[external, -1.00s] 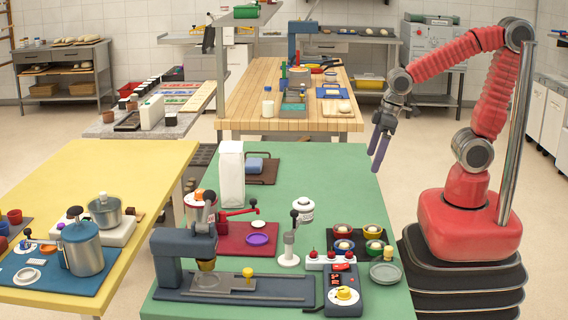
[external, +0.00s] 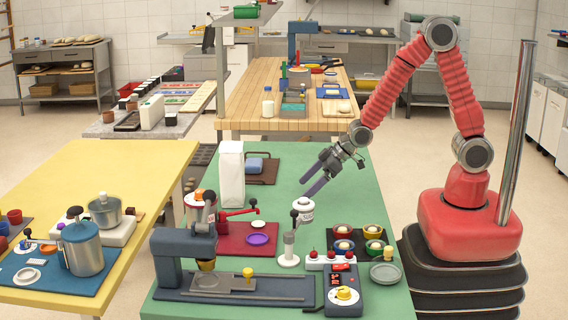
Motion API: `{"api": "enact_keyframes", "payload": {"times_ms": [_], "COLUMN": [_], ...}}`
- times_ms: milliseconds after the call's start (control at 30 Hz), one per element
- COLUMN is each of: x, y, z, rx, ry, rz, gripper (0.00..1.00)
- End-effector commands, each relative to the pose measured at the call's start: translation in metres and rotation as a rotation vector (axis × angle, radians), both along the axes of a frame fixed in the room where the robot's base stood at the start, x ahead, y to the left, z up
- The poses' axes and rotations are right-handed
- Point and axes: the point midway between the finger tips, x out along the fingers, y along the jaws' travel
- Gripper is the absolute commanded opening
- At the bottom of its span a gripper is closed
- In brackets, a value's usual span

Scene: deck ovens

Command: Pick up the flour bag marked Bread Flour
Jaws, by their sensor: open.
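A tall plain white bag (external: 231,175) stands upright on the green table (external: 340,190). I can read no marking on it from here, so I cannot tell if it says Bread Flour. My gripper (external: 309,183) is open and empty above the table, to the right of the white bag and apart from it. Its fingers point down and to the left, towards the space above a white jar (external: 303,209).
A press (external: 180,262), a red tray (external: 236,240), a white hand-lever stand (external: 289,250) and several small bowls (external: 344,232) crowd the front of the green table. The table's back right is clear.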

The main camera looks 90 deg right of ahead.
Motion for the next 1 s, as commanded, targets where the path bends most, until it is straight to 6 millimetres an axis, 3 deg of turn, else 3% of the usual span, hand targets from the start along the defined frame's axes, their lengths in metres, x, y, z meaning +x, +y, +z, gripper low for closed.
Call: {"api": "enact_keyframes", "payload": {"times_ms": [167,333,467,600,800,1000], "x": [0.034,0.064,0.083,0.099,0.105,0.105], "y": [0.002,0.007,0.011,0.016,0.021,0.021], "z": [-0.003,0.011,0.036,0.080,0.124,0.133], "rx": [0.009,0.021,0.032,0.044,0.060,0.065], "ry": [-0.146,-0.312,-0.461,-0.640,-0.815,-0.848], "rz": [0.016,0.035,0.050,0.069,0.083,0.084], "gripper": [1.00,1.00,1.00,1.00,1.00,1.00]}}
